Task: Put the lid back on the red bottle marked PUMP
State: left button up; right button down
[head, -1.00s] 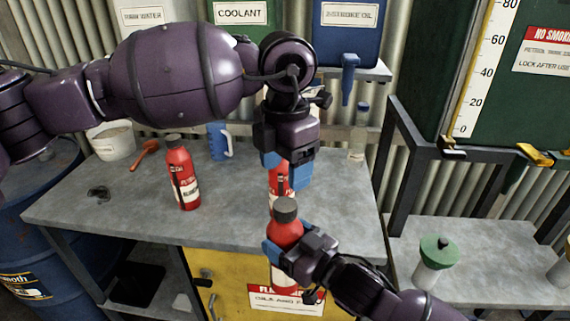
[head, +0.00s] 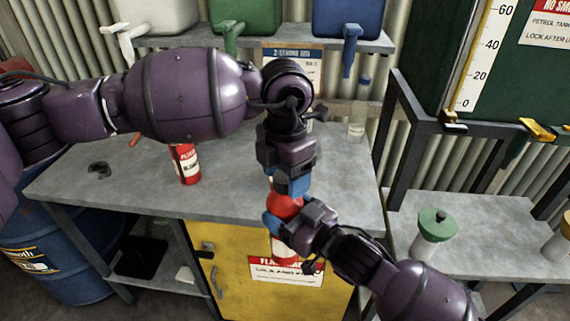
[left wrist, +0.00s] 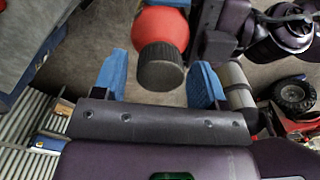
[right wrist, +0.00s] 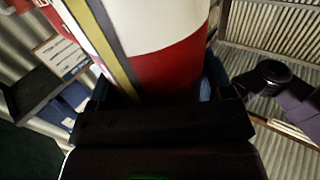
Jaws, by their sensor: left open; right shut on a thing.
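My right gripper (head: 287,228) is shut on a red bottle (head: 284,205) with a white lower part, held upright in front of the bench edge. Its label cannot be read. A black lid (left wrist: 160,75) shows on top of this bottle in the left wrist view. My left gripper (head: 285,184) is open and points down over the bottle top. Its blue fingers stand apart on both sides of the lid, with gaps, and hide it in the head view. In the right wrist view the bottle (right wrist: 165,65) fills the space between the fingers.
Another red bottle (head: 187,168) stands on the grey bench (head: 225,195), its top behind my left arm. A small dark object (head: 98,168) lies at the bench's left. A green-topped container (head: 435,225) stands on the right bench. A yellow cabinet (head: 230,265) is below.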

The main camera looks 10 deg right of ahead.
pick_arm(q)
jog(key=c, duration=0.9)
jog(key=o, duration=1.1)
jog(key=shift+c, duration=0.2)
notch_tip(320, 180, up, 12)
